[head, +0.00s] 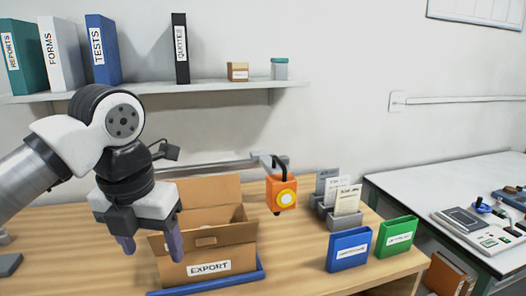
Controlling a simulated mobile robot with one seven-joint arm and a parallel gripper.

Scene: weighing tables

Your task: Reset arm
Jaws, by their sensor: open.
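My arm comes in from the left in the head view. My gripper (151,244) points down over the wooden table (305,262), in front of the left part of an open cardboard box labelled EXPORT (222,256). Its two purple-grey fingers are apart, with nothing seen between them. The gripper hides part of the box's left side. I cannot tell whether a finger touches the box flap.
The box stands on a blue tray (262,275). An orange device (281,193) hangs from a metal arm right of it. A blue bin (348,250), a green bin (396,236) and a grey card holder (322,213) stand further right. A shelf (150,89) runs behind my arm.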

